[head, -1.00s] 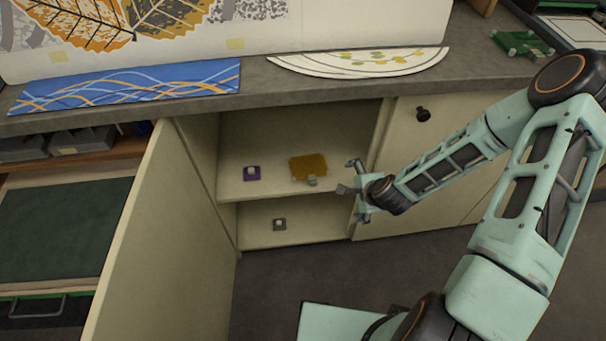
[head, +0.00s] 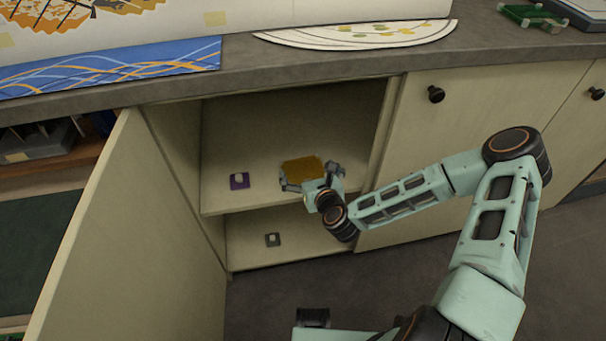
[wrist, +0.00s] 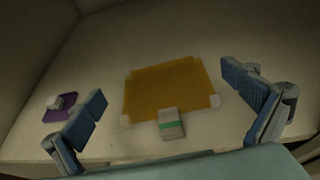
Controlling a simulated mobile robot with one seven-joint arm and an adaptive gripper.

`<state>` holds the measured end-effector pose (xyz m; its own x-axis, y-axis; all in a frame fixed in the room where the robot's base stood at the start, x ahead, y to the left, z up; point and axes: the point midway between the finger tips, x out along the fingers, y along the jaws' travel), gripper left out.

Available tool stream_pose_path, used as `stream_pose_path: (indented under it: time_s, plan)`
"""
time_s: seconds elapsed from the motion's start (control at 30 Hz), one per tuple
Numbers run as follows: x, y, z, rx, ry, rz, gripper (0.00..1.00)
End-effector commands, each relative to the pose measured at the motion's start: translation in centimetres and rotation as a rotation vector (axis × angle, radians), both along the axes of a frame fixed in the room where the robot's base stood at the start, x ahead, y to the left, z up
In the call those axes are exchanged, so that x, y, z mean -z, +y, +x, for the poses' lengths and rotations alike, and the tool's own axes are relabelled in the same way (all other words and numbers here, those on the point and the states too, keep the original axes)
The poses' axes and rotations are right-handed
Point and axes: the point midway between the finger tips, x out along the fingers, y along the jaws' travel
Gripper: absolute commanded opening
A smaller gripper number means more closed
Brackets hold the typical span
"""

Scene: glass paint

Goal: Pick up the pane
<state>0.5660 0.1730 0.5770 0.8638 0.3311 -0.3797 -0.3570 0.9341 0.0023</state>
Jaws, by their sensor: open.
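The amber pane (head: 303,168) lies on the upper shelf inside the open cupboard. In the wrist view the pane (wrist: 168,88) is a flat amber square with pale corner pieces, and a small grey block with a green stripe (wrist: 172,124) sits at its near edge. My gripper (head: 309,180) is at the shelf's front, just before the pane. In the wrist view my gripper (wrist: 170,100) is open, with one finger either side of the pane and nothing held between them. I cannot tell how high the fingers are above the shelf.
A small purple piece with a pale knob (head: 239,181) lies left of the pane. A small grey piece (head: 272,240) is on the lower shelf (head: 300,255). The open cupboard door (head: 130,240) stands at the left, the closed door (head: 465,130) at the right. The worktop (head: 330,60) overhangs above.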

Motion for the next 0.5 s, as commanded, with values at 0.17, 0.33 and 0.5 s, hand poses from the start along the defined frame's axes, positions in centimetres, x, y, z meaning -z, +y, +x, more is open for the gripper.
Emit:
stream_pose_path:
  time_s: [0.17, 0.33, 0.5]
  plan:
    - [0.9, 0.7, 1.8, -0.002, 0.0, -0.002, 1.0]
    - [1.7, 1.2, 2.9, -0.002, 0.0, -0.003, 1.0]
    - [2.9, 2.2, 5.1, -0.002, -0.002, -0.004, 1.0]
